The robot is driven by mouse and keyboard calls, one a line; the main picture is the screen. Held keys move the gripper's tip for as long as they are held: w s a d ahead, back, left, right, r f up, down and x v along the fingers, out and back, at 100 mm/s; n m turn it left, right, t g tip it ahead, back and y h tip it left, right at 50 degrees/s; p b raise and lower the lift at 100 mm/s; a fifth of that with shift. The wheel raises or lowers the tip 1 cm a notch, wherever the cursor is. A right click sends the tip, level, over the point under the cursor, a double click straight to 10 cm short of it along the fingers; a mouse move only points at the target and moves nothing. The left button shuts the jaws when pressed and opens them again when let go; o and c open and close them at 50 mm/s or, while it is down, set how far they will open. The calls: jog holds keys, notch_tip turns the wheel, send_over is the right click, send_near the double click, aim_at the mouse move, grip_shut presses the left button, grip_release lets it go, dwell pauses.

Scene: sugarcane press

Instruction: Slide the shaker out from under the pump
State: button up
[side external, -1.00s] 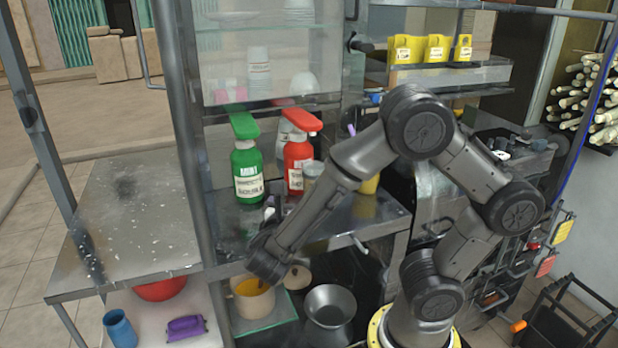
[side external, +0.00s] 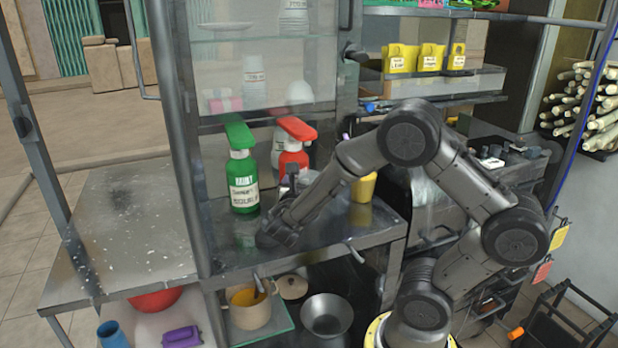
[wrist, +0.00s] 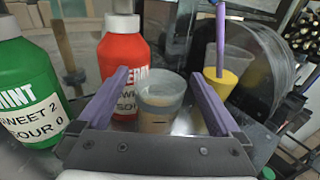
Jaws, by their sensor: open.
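The shaker (wrist: 160,103), a clear cup with brownish contents, stands upright in the wrist view. It is in front of the red pump bottle (wrist: 124,60). My gripper (wrist: 156,73) is open, with one purple finger on each side of the shaker; I cannot tell whether either touches it. The bottle's red pump head (side external: 297,128) shows above my arm. The pump's nozzle over the shaker is out of the wrist view.
A green pump bottle (side external: 243,182) stands left of the red one. A yellow container (wrist: 220,85) with a purple stem stands to the right of the shaker. A glass cabinet (side external: 270,60) rises behind. The metal table at left (side external: 125,225) is clear. A pot (side external: 250,308) sits below the counter.

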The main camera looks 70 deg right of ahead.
grip_shut()
dwell(0.6)
